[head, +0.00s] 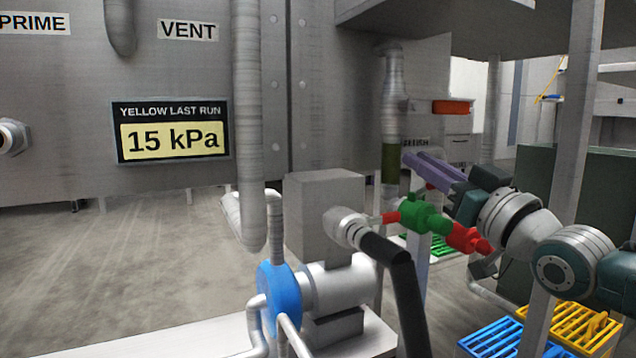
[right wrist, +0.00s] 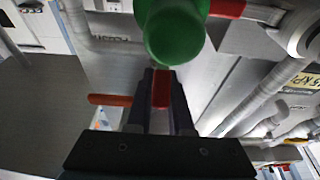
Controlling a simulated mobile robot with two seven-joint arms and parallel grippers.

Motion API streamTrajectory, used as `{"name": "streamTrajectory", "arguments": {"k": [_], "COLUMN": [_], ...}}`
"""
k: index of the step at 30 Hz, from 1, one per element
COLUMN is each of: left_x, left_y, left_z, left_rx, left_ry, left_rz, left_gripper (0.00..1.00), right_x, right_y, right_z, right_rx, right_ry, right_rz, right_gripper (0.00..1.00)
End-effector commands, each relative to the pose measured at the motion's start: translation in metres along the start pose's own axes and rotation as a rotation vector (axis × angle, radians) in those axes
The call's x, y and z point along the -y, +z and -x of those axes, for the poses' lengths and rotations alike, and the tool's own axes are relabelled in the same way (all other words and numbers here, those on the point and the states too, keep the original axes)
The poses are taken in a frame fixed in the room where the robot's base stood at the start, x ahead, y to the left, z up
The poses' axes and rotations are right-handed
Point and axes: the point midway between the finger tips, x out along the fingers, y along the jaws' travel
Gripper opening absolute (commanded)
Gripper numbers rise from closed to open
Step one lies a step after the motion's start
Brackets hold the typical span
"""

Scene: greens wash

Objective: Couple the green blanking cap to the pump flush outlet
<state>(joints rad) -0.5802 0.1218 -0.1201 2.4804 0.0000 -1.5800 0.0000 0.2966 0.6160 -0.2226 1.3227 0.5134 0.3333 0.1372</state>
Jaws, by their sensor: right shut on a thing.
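The green blanking cap (head: 425,217) has red lever arms, one pointing left (head: 388,217) and one pointing lower right (head: 467,238). My right gripper (head: 432,172) reaches in from the right. In the right wrist view its dark fingers (right wrist: 160,100) are shut around a red arm beside the green cap (right wrist: 172,32). A silver fitting (head: 345,228) on the pump (head: 335,285), seemingly the flush outlet, stands left of the cap. The left red arm lies close to it. I cannot tell whether cap and fitting touch. My left gripper is not in view.
A black bent handle or hose (head: 405,290) rises in front of the pump. Blue (head: 490,338) and yellow (head: 580,325) crates lie at lower right. A sign (head: 170,130) reads 15 kPa. Floor at left is clear.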

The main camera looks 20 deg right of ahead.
Motion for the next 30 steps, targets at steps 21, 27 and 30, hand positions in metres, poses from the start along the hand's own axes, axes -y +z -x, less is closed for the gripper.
{"name": "streamTrajectory", "arguments": {"k": [21, 27, 30], "left_x": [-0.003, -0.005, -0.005], "left_y": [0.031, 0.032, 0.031], "left_z": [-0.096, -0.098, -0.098], "left_rx": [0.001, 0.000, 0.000], "left_ry": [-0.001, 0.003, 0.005], "left_rz": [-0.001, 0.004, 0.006], "left_gripper": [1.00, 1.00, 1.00], "right_x": [0.000, 0.000, 0.000], "right_y": [0.007, 0.006, 0.005], "right_z": [0.023, 0.024, 0.024], "right_rx": [-0.459, -0.491, -0.495], "right_ry": [0.001, 0.000, 0.000], "right_rz": [0.000, 0.000, -0.001], "right_gripper": [0.00, 0.00, 0.00]}}
